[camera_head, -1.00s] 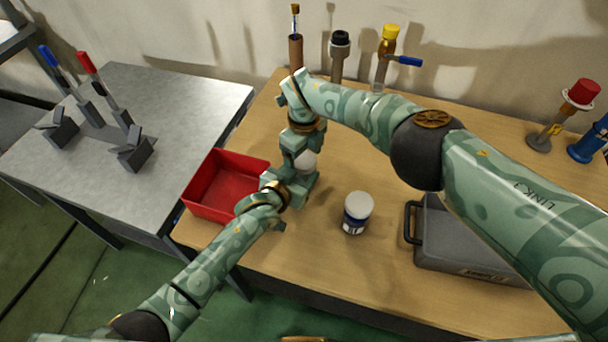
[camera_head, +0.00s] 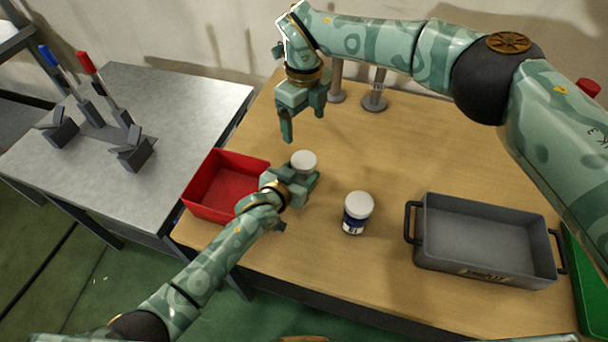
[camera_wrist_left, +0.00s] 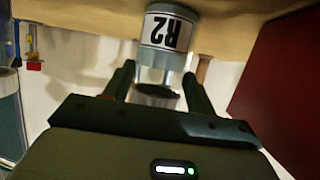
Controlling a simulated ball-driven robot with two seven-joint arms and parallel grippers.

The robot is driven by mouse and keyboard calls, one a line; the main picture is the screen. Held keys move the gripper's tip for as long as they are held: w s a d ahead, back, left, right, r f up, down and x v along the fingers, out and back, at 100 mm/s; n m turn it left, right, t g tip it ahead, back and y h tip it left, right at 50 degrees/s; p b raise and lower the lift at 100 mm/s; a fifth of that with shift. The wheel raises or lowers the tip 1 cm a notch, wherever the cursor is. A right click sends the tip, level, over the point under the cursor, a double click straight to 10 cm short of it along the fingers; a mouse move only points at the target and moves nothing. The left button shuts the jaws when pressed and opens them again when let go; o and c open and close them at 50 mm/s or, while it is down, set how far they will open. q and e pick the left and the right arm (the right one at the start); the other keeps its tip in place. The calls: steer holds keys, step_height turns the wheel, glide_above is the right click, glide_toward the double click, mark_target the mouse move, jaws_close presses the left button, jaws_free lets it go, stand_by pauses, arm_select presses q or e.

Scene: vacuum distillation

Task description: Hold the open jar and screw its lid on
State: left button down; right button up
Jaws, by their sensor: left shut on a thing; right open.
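My left gripper (camera_head: 298,184) is shut on a jar low over the wooden table, beside the red bin. In the left wrist view, the jar (camera_wrist_left: 168,32) has an "R2" label and clear glass between the fingers (camera_wrist_left: 158,78). A white lid (camera_head: 303,161) shows at the top of this jar in the head view; how tightly it sits cannot be told. The jar's body is mostly hidden there by the gripper. My right gripper (camera_head: 304,115) is open and empty, above and behind the lid, apart from it.
A second white-lidded jar with a blue label (camera_head: 357,213) stands to the right. A red bin (camera_head: 226,185) is at the left, a grey handled tray (camera_head: 484,277) at the right. Stands (camera_head: 375,103) are at the back. The table's middle right is clear.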

arm_select(q)
steer(key=shift+c, duration=2.1)
jaws_free()
steer(key=p+v, duration=0.5)
steer(key=v, duration=1.1)
steer(key=shift+s+a, duration=0.1)
steer(key=shift+s, duration=0.05)
